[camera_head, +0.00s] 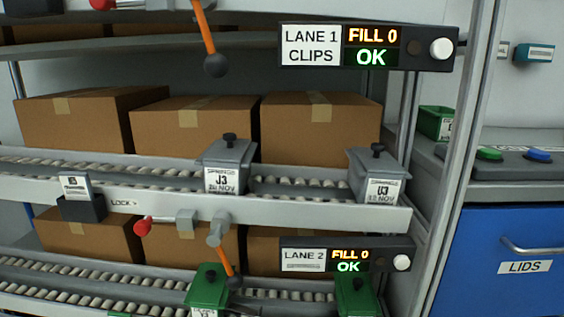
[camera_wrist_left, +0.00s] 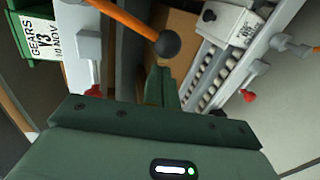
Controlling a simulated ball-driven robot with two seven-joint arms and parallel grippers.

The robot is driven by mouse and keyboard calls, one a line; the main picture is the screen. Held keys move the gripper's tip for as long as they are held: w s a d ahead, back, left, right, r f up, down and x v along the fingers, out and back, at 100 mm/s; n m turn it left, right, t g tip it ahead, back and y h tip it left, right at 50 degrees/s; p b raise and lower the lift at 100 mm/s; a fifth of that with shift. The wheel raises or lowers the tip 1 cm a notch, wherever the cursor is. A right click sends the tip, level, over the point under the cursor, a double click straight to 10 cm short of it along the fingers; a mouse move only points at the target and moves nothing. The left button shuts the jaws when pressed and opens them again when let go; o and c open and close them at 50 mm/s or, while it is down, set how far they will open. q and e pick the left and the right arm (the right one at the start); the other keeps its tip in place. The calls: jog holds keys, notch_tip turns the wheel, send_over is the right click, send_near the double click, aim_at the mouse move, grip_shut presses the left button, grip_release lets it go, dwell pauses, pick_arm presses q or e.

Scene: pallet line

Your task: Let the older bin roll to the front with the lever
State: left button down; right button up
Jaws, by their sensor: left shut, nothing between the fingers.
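In the head view, grey bin J3 (camera_head: 228,165) stands on the upper roller lane, its date too blurred to read surely. Grey bin U3 (camera_head: 377,178), labelled 12 NOV, stands apart from it to the right. An orange lever with a black ball (camera_head: 215,65) hangs at the top; another orange lever (camera_head: 226,262) hangs below the lane's front rail. In the left wrist view an orange lever with a black ball (camera_wrist_left: 166,43) lies close beyond my left gripper (camera_wrist_left: 162,80), whose fingers are shut and empty. I cannot tell whether they touch it. My right gripper is in neither view.
Cardboard boxes (camera_head: 195,128) stand behind the lane. A red knob (camera_head: 142,228) sits under the rail. Lane displays (camera_head: 368,47) and an upright post (camera_head: 468,130) are at the right. Green bins (camera_head: 207,288) stand on the lower lane; green bin V3 (camera_wrist_left: 38,35) shows in the wrist view.

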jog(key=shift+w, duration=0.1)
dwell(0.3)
pick_arm(q)
jog(key=shift+d, duration=0.15)
jog(key=shift+d, duration=3)
jog(key=a+p+v, duration=0.1)
jog(key=p+v, duration=0.2)
jog(key=v, duration=0.5)
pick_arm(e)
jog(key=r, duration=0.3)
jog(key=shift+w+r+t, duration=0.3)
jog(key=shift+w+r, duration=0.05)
pick_arm(q)
jog(key=shift+a, duration=0.1)
